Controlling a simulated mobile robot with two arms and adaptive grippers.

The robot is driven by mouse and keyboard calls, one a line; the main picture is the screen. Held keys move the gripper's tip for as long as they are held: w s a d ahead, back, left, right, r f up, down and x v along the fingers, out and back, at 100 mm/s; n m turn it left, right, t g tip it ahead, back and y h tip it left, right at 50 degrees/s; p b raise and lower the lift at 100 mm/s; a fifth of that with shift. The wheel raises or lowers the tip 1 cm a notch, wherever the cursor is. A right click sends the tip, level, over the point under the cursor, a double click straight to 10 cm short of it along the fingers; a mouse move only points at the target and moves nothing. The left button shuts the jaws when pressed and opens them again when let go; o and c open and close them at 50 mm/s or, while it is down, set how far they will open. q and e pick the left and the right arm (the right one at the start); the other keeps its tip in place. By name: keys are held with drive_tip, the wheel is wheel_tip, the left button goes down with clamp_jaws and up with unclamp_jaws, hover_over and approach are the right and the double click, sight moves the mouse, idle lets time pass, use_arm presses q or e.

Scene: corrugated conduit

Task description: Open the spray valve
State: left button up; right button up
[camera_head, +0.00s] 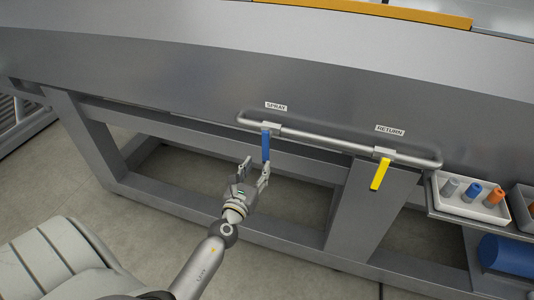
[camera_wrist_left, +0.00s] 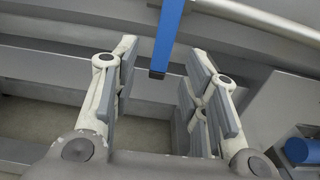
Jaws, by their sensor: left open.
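The spray valve has a blue lever (camera_head: 265,147) that hangs down from a grey pipe (camera_head: 320,142) under the "SPRAY" label (camera_head: 276,106). My left gripper (camera_head: 257,167) is open just below and around the lever's lower end. In the left wrist view the blue lever (camera_wrist_left: 168,37) comes down from the top between the two open fingers (camera_wrist_left: 158,75). Its dark lower tip shows between them, and neither finger visibly touches it. My right gripper is not in view.
A yellow lever (camera_head: 380,173) hangs under the "RETURN" label (camera_head: 389,130) to the right. A white tray (camera_head: 462,207) with grey, blue and orange cylinders sits on a shelf at the right. A blue cylinder (camera_head: 508,255) lies below. Grey frame beams (camera_head: 150,190) run behind my gripper.

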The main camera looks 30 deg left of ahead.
sight(265, 156)
use_arm(q)
drive_tip(key=x, duration=0.5)
drive_tip(key=shift+w+d, duration=0.1)
drive_tip(key=shift+w, duration=1.15)
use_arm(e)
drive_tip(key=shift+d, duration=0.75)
use_arm(q)
drive_tip(key=c, duration=0.9)
clamp_jaws()
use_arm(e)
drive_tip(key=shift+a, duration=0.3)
